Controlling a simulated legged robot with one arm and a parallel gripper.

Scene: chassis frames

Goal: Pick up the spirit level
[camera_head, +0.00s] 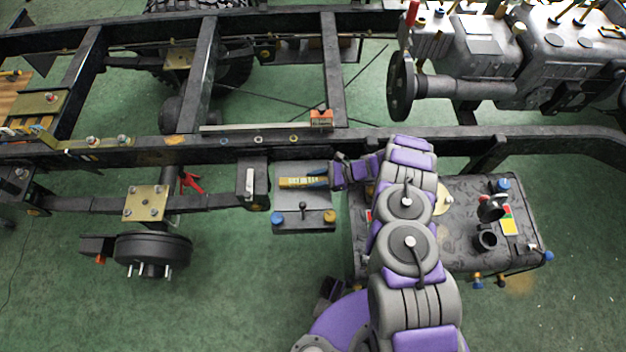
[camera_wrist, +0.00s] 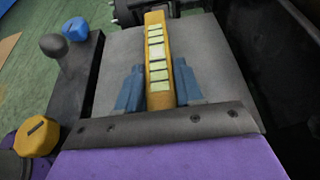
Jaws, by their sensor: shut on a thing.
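The spirit level (camera_head: 301,182) appears to be the yellow bar with a row of pale windows. It lies over a grey plate in the head view and points away from me in the wrist view (camera_wrist: 156,45). My gripper (camera_wrist: 158,88) has its blue fingers on both sides of the bar's near end and is shut on it. In the head view my gripper (camera_head: 324,179) reaches it from the right. I cannot tell whether the bar touches the plate.
The grey plate (camera_head: 303,213) has blue and yellow knobs and a small lever at its front. The black chassis rail (camera_head: 220,147) runs just behind. A dark tank (camera_head: 455,230) stands to the right, and a wheel hub (camera_head: 153,250) to the left. Green floor is open in front.

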